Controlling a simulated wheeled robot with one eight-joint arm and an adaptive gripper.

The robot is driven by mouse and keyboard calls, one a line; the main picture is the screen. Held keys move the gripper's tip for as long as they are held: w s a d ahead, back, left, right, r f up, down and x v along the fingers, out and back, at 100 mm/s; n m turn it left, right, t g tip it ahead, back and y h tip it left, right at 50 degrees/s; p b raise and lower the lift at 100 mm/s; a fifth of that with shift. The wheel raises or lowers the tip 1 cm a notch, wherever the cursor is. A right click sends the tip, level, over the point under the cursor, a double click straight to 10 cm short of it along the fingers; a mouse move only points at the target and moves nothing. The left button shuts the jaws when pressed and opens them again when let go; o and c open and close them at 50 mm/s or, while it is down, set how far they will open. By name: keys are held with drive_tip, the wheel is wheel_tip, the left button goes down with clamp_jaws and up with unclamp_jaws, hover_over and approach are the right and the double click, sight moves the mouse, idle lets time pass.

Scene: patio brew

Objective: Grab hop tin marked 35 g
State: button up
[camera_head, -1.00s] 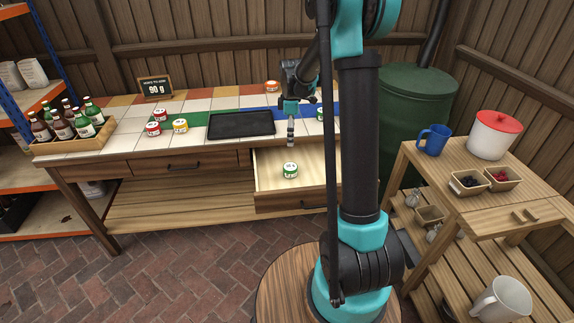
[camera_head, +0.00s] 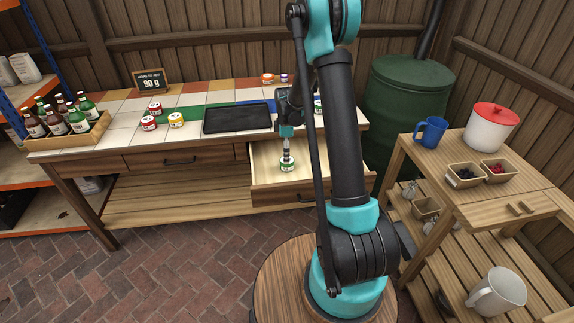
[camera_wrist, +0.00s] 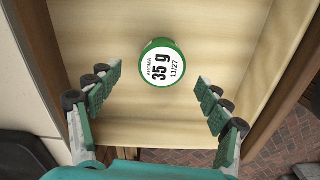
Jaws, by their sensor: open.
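The hop tin marked 35 g (camera_wrist: 163,66) has a white lid label and a green side. It stands upright in the open drawer (camera_head: 262,170). In the head view the tin (camera_head: 287,166) shows just below my gripper (camera_head: 286,152). In the wrist view my gripper (camera_wrist: 153,100) is open and empty. Its two fingers are spread wide, to the left and right of the tin's line. The tin lies a little beyond the fingertips and between their directions, apart from both. The gap in height between fingers and tin is hard to tell.
On the tiled worktop stand a black tray (camera_head: 237,117), red tins (camera_head: 149,123), a yellow tin (camera_head: 176,120), and a sign reading 90 g (camera_head: 151,80). A bottle crate (camera_head: 68,138) is at the left. The drawer's walls surround the tin. A wooden cart (camera_head: 465,180) stands at the right.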

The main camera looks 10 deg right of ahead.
drive_tip(key=f, duration=0.4)
drive_tip(key=shift+s+d+f, duration=0.15)
drive_tip(key=shift+s+f, duration=0.05)
drive_tip(key=shift+f, duration=0.2)
drive_tip(key=shift+c, duration=0.3)
drive_tip(key=c, duration=1.2)
